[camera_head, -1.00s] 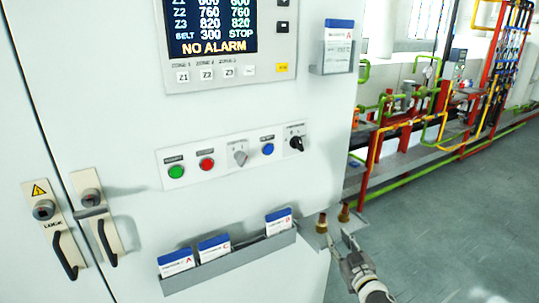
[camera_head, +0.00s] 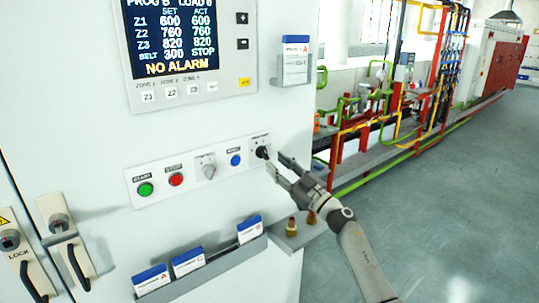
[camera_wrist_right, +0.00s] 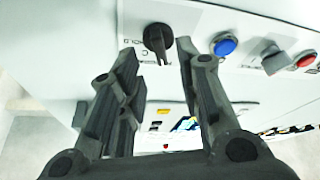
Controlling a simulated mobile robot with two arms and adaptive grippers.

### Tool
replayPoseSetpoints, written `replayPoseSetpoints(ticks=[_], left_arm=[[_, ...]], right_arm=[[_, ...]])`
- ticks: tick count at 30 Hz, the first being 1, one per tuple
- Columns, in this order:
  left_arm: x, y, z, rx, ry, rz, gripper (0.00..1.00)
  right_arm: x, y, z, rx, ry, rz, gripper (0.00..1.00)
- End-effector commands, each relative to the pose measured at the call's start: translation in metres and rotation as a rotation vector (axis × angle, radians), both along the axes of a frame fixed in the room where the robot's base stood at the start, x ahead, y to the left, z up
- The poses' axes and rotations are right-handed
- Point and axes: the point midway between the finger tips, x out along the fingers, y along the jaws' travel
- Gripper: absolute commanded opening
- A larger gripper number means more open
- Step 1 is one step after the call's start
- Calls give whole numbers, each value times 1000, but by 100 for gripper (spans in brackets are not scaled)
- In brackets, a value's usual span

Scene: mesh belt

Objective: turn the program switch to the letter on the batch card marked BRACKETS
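The black rotary switch (camera_head: 263,153) sits at the right end of the button panel on the white cabinet. It also shows in the right wrist view (camera_wrist_right: 158,40), beyond and between my fingertips. Its letter marks are too small to read. My right gripper (camera_head: 280,168) is open and empty, its fingertips close to the switch at its right; I cannot tell if they touch. Three blue-topped cards, A (camera_head: 152,279), C (camera_head: 188,260) and B (camera_head: 249,229), stand in the lower rack. Another card (camera_head: 296,60) in the upper holder seems to show A. The names are unreadable. My left gripper is out of view.
The panel also has green (camera_head: 145,189), red (camera_head: 176,180) and blue (camera_head: 235,160) buttons and a grey switch (camera_head: 208,170). The display (camera_head: 172,35) reads PROG B. Brass fittings (camera_head: 291,227) stand on a ledge below my right gripper. Floor is clear at right.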

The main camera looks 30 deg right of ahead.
Motion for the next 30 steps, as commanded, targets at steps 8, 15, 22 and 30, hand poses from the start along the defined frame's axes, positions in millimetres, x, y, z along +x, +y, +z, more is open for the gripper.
replayPoseSetpoints(ticks=[8,15,22,30], left_arm=[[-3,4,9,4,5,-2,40],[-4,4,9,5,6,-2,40],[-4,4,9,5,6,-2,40],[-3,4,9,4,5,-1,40]], right_arm=[[29,7,13,0,-1,0,32],[36,9,13,-1,0,1,32],[35,9,13,-1,0,1,26],[35,9,13,-1,0,1,0]])
